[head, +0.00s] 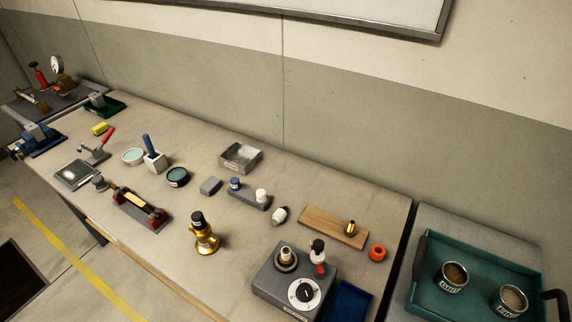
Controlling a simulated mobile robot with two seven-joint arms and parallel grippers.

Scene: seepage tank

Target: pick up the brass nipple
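A small brass-coloured fitting, which looks like the brass nipple (350,228), stands near the right end of a flat wooden board (318,222) on the workbench. Neither of my grippers shows in the head view, and nothing is seen touching the nipple.
A grey box with a dial (268,288) stands in front of the board, with a blue tray (347,303) beside it. A larger brass piece with a black top (205,242) stands farther left. A teal tray (420,298) holding two cups is at right.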

